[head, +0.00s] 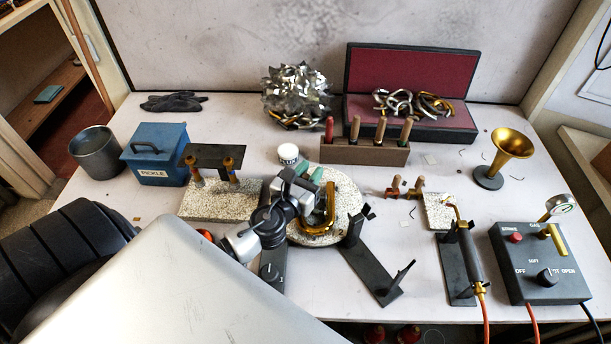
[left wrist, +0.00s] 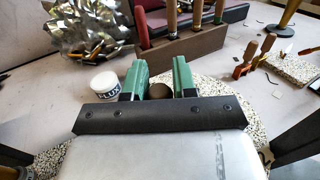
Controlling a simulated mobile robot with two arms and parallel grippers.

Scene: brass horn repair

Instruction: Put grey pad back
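My left gripper (head: 310,178) reaches in over the round speckled board (head: 345,228), with its green fingers pointing away from me. In the left wrist view, a small round dark grey-brown piece (left wrist: 160,91), which looks like the grey pad, sits between the two green fingers (left wrist: 159,80). It fills the gap and seems to touch both fingers. Its lower part is hidden by the gripper's dark front plate. In the head view my gripper hides it. A curved brass tube (head: 331,210) is beside the gripper. My right gripper is not in view.
A white flux jar (head: 288,153) stands just behind the gripper; a wooden tool rack (head: 365,152) is farther back. Dark stands (head: 376,270) flank the board. A speckled block (head: 215,205) is left, a torch stand (head: 452,270) right.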

